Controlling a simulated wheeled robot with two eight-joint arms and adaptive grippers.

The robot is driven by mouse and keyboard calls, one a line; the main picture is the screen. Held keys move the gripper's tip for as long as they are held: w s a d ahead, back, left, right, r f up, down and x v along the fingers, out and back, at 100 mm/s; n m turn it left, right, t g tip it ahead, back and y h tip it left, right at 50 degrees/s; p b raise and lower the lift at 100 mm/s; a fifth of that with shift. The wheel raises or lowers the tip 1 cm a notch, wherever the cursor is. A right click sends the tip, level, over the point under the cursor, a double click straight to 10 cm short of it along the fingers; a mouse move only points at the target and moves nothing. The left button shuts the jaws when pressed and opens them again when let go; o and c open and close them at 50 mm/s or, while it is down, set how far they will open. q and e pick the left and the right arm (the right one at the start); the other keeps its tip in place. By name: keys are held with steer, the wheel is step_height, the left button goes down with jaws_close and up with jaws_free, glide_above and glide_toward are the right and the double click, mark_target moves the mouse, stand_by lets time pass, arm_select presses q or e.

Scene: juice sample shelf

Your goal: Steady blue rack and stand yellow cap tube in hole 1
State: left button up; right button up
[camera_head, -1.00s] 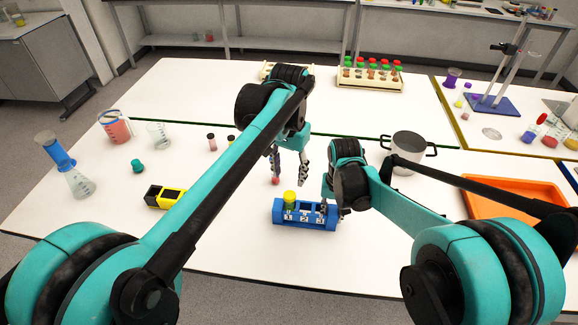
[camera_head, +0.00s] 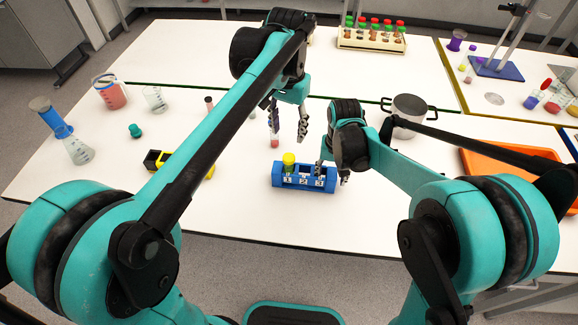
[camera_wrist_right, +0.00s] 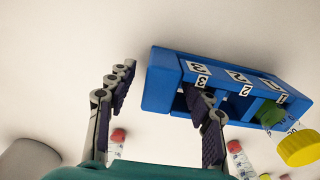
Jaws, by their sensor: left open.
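The blue rack (camera_head: 304,190) stands on the white table, its holes numbered 1, 2 and 3 from left to right in the head view. The yellow cap tube (camera_head: 289,160) stands in hole 1, greenish below its cap; its cap also shows in the right wrist view (camera_wrist_right: 299,149). My left gripper (camera_head: 288,120) is open and empty, above and behind the rack, apart from the tube. My right gripper (camera_wrist_right: 160,97) is at the hole 3 end. Its fingers are spread, one outside the end wall and one at the hole 3 opening; contact is unclear.
A red-capped tube (camera_head: 275,141) stands behind the rack. A black-and-yellow block (camera_head: 157,160) lies left, near beakers and a flask (camera_head: 75,145). A metal pot (camera_head: 408,112) and an orange tray (camera_head: 490,160) are on the right. The table in front of the rack is clear.

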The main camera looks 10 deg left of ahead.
step_height(320, 180, up, 12)
arm_select(q)
steer(key=s+a+f+n+t, duration=0.2)
steer(key=s+a+f+t, duration=0.1)
steer(key=s+a+f, duration=0.2)
steer(key=s+a+f+n+t, duration=0.2)
steer(key=s+a+f+t, duration=0.2)
steer(key=s, duration=0.6)
steer(key=shift+s+a+f, duration=0.3)
steer(key=shift+a+f, duration=0.3)
steer(key=shift+a, duration=0.6)
arm_select(e)
steer(key=s+d+f+t, duration=0.1)
steer(key=s+d+t, duration=0.2)
steer(key=s+d, duration=0.2)
steer(key=s+d+f+t, duration=0.2)
steer(key=s+d+t, duration=0.2)
steer(key=s, duration=0.6)
steer(key=shift+s+d+f, duration=0.25)
steer(key=shift+s+d, duration=0.05)
steer(key=shift+d, duration=0.95)
